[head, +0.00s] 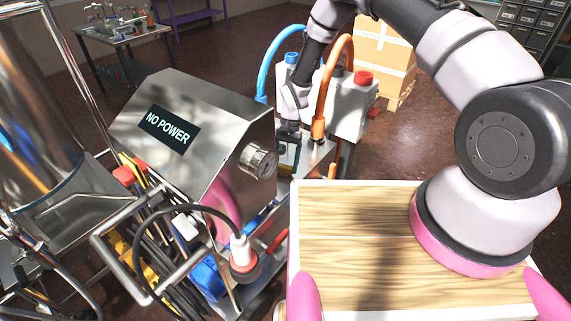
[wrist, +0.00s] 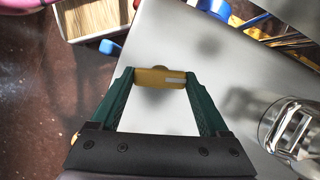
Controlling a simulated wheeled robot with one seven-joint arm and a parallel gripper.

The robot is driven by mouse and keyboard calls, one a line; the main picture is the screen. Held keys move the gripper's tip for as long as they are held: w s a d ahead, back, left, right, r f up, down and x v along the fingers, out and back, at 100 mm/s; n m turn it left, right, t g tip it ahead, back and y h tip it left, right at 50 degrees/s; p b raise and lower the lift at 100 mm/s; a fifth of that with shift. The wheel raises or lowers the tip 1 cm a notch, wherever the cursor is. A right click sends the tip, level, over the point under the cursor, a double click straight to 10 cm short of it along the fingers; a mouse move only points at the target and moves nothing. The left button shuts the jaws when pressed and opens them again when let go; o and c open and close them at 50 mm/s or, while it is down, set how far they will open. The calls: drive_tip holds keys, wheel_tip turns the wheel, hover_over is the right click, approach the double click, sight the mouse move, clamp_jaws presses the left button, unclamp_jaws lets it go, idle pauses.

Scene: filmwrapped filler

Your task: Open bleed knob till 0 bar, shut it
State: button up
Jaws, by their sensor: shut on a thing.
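My gripper (wrist: 160,84) is shut on the yellow bleed knob (wrist: 153,78), a flat bar with a pale mark that spans the gap between its two green fingertips in the wrist view. A smooth grey metal surface lies behind the knob.
The steel box (head: 195,125) bears a "NO POWER" sign (head: 168,130). A blue hose (head: 268,60) and an orange hose (head: 323,90) rise close to my gripper. A round metal fitting (wrist: 292,128) stands at the right in the wrist view. Cables and a metal rail (head: 120,245) fill the lower left.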

drive_tip(key=n+h, duration=0.1)
drive_tip(key=n, duration=0.1)
drive_tip(key=n+h, duration=0.1)
drive_tip(key=n, duration=0.2)
drive_tip(key=shift+a, duration=0.15)
drive_tip(key=shift+n, duration=0.3)
idle(0.3)
drive_tip(key=o, duration=1.2)
drive_tip(key=shift+o, duration=0.2)
drive_tip(key=v, duration=1)
drive_tip(key=shift+w+r, duration=0.25)
drive_tip(key=shift+r, duration=0.1)
drive_tip(key=shift+a, duration=0.1)
